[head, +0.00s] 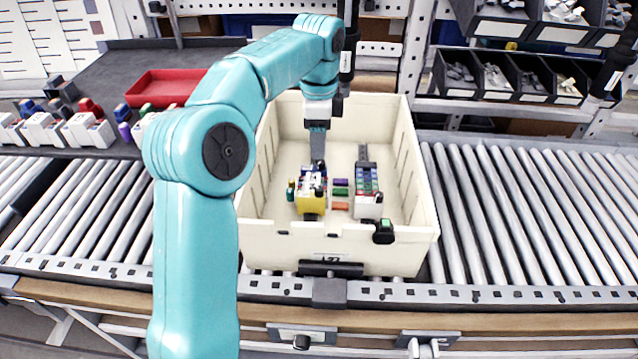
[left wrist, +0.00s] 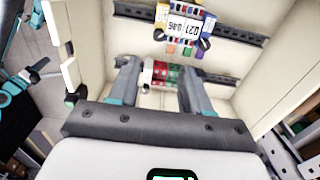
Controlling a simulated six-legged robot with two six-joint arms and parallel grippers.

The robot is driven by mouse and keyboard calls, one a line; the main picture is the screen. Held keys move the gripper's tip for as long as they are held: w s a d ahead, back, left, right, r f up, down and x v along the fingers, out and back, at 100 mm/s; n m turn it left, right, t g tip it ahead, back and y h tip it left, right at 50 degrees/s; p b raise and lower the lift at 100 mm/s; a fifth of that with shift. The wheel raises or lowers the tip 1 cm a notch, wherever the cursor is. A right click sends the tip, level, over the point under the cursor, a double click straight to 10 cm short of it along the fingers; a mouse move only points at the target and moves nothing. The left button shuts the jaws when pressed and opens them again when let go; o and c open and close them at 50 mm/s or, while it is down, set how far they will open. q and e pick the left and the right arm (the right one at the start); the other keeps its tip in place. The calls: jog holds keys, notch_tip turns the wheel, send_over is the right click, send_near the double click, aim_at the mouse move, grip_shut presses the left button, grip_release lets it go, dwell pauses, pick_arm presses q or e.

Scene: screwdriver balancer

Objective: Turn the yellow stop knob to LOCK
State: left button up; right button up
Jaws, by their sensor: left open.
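I cannot make out a yellow stop knob or a LOCK mark for certain. The clearest yellow thing is a yellow-fronted block (head: 311,203) on a rail inside the cream tote (head: 330,243). The left wrist view shows a block with a yellow part (left wrist: 206,24) and a dark round piece at its end. My left gripper (head: 318,154) points down into the tote, behind the yellow block in the picture. In the left wrist view its fingers (left wrist: 160,78) are spread apart, with red and green blocks (left wrist: 164,74) showing beyond the gap. My right gripper is not in view.
A dark hanging cylinder (head: 348,62) is close beside my left wrist. A second one (head: 614,67) hangs at the right. Rollers (head: 520,210) flank the tote. A red tray (head: 163,88) lies behind left, and parts bins (head: 508,78) stand behind right.

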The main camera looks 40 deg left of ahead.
aim_at(319, 189)
pick_arm(q)
notch_tip(319, 189, down, 12)
jog(key=shift+d+r+b, duration=0.15)
jog(key=shift+b, duration=0.8)
jog(key=shift+s+f, duration=0.15)
jog(key=shift+f, duration=0.55)
jog(key=shift+f, duration=0.1)
grip_shut()
